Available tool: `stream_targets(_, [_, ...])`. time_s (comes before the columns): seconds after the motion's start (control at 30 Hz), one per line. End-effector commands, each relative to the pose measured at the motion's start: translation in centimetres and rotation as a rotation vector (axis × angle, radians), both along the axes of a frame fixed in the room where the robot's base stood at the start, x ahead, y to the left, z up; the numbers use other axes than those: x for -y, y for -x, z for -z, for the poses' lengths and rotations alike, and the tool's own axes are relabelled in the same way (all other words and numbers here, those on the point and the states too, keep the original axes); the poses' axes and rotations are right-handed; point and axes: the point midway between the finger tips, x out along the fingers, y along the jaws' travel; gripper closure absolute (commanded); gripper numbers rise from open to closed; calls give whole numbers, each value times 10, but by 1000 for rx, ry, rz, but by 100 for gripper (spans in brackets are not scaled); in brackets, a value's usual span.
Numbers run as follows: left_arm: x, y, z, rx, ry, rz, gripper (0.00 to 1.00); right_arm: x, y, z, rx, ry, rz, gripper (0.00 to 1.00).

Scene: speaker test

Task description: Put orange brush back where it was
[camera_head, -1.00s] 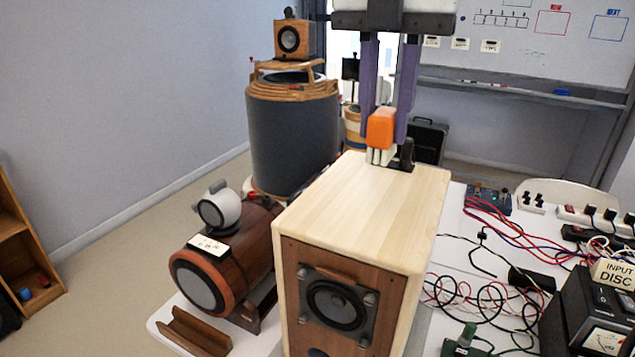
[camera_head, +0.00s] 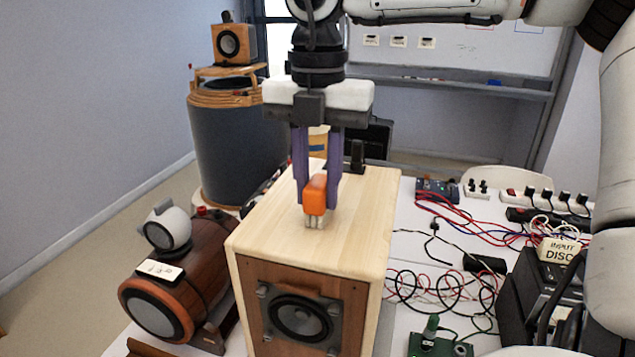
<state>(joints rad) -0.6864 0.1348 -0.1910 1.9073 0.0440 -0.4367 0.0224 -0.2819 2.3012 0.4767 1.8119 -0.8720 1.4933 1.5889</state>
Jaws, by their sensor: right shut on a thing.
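The orange brush (camera_head: 315,196) has an orange handle on top and pale bristles pointing down. My right gripper (camera_head: 318,190), with purple fingers, is shut on it. A small black holder (camera_head: 357,157) stands at the back edge of the box top, behind and right of the brush. My left gripper is not in view.
A brown cylinder speaker (camera_head: 185,285) with a white ball speaker (camera_head: 167,228) lies left of the box. A dark drum-shaped speaker (camera_head: 235,150) stands behind. Cables (camera_head: 440,290) and a power strip (camera_head: 545,197) cover the white table at right. The box top's right side is clear.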

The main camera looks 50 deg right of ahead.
Motion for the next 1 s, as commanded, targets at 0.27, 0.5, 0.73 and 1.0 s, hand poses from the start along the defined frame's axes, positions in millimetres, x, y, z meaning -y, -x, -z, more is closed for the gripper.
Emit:
stream_targets(0.27, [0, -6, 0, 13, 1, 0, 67, 0, 0, 3, 0, 0, 0, 69])
stream_targets(0.5, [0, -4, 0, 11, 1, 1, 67, 0, 0, 3, 0, 0, 0, 57])
stream_targets(0.73, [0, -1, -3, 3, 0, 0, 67, 0, 0, -4, 1, 0, 0, 57])
stream_targets(1.0, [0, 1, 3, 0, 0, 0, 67, 0, -1, -55, 5, 4, 3, 57])
